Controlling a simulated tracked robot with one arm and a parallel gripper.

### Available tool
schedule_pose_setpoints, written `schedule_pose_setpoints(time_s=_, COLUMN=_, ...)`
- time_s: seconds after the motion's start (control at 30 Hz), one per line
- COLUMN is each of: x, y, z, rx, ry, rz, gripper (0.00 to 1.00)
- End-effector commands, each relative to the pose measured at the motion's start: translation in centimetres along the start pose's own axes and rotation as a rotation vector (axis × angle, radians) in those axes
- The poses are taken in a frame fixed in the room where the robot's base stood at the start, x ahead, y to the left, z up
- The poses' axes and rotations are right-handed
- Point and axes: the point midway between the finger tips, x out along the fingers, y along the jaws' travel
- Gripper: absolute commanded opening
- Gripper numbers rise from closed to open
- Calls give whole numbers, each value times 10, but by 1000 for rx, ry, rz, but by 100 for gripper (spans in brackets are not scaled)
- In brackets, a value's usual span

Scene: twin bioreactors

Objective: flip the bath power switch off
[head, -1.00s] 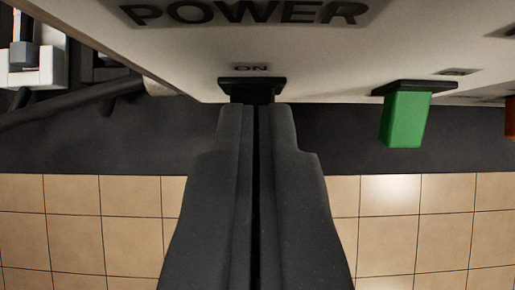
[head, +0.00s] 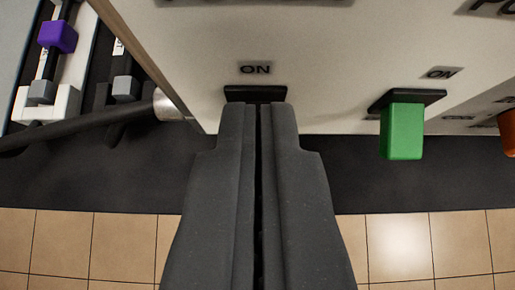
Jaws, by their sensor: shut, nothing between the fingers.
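My gripper (head: 258,106) is shut and empty, its fingers pointing away from me at the white panel. A black switch plate (head: 255,94) sits on the panel just beyond the fingertips, under an "ON" label (head: 255,69). The fingers cover most of this switch, so I cannot see its lever or its position, nor tell whether the tips touch it. The word on the large label above is cut off in this view. To the right, a green switch lever (head: 402,130) sticks out from its black plate, with its own "ON" label (head: 441,73).
An orange lever (head: 508,132) shows at the right edge. At left are a dark pipe (head: 80,122), a purple block (head: 57,36) and grey-and-white fittings (head: 48,103) beside the panel. Tiled floor (head: 65,240) lies below.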

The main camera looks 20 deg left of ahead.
Motion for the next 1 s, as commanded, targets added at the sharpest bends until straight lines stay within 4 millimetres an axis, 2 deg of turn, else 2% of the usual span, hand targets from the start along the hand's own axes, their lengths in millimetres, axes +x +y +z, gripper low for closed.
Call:
schedule_pose_setpoints(time_s=0.2, x=-6, y=0, z=-7, rx=0, ry=0, rz=0, gripper=0)
schedule_pose_setpoints(time_s=0.67, x=-8, y=1, z=-8, rx=1, ry=-1, rz=1, gripper=0)
schedule_pose_setpoints(time_s=1.0, x=-32, y=2, z=-5, rx=1, ry=-3, rz=0, gripper=0)
